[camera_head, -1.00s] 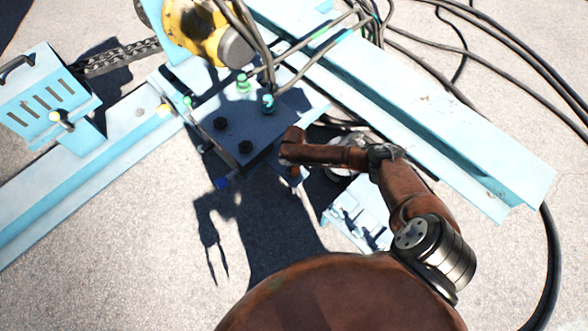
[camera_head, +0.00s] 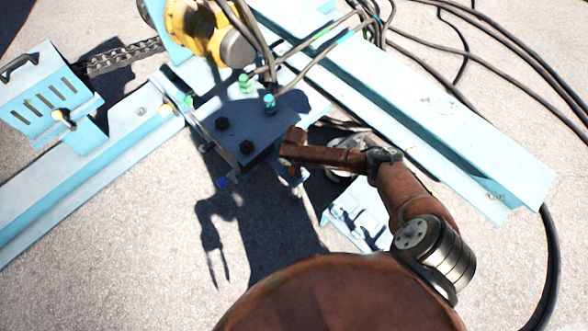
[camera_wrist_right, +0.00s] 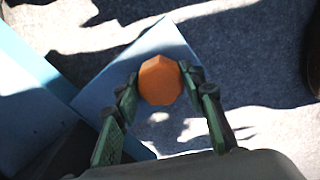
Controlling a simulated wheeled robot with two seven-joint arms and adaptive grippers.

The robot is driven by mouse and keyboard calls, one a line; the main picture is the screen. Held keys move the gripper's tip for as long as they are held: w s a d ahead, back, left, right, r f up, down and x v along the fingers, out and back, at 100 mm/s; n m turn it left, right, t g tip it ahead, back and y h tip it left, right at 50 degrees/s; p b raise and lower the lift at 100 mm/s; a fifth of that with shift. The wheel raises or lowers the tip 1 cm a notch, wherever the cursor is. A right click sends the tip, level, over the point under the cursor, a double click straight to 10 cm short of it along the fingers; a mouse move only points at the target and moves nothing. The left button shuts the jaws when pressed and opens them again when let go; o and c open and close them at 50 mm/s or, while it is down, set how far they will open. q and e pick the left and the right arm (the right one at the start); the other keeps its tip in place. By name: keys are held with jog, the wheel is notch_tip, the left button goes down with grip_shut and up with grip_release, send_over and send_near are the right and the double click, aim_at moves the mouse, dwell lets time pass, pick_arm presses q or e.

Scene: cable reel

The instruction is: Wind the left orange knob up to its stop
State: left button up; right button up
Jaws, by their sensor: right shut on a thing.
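In the right wrist view, a faceted orange knob (camera_wrist_right: 160,80) sits between the green fingers of my right gripper (camera_wrist_right: 160,82). The gripper is shut on the knob. A light blue plate (camera_wrist_right: 150,52) lies behind the knob. Only one orange knob shows, and I cannot tell from this view whether it is the left one. In the head view, my right wrist hangs beside the dark-topped block (camera_head: 262,118), and the wrist and block hide the knob. My left gripper is not in view.
Two black knobs and green and teal hose fittings (camera_head: 269,101) stand on the block. A yellow motor (camera_head: 198,30) is behind it. Light blue beams (camera_head: 400,100) and black hoses (camera_head: 530,60) run right. A slotted blue box (camera_head: 45,95) stands left. Concrete ground is clear at lower left.

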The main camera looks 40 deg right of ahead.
jog(key=n, duration=0.3)
jog(key=shift+s+f+n, duration=0.1)
jog(key=shift+n, duration=0.3)
jog(key=n+b, duration=0.1)
jog(key=n, duration=0.2)
jog(key=shift+n, duration=0.8)
jog(key=n, duration=0.2)
jog(key=shift+n+b, duration=0.3)
jog(key=shift+b, duration=0.05)
jog(key=shift+n, duration=1.2)
pick_arm(q)
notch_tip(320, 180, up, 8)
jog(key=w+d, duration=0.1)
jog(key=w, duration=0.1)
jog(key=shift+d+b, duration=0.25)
jog(key=shift+b, duration=0.1)
pick_arm(e)
jog(key=shift+n, duration=0.7)
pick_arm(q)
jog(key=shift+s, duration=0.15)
pick_arm(e)
jog(key=o, duration=1.1)
jog(key=shift+o, duration=0.2)
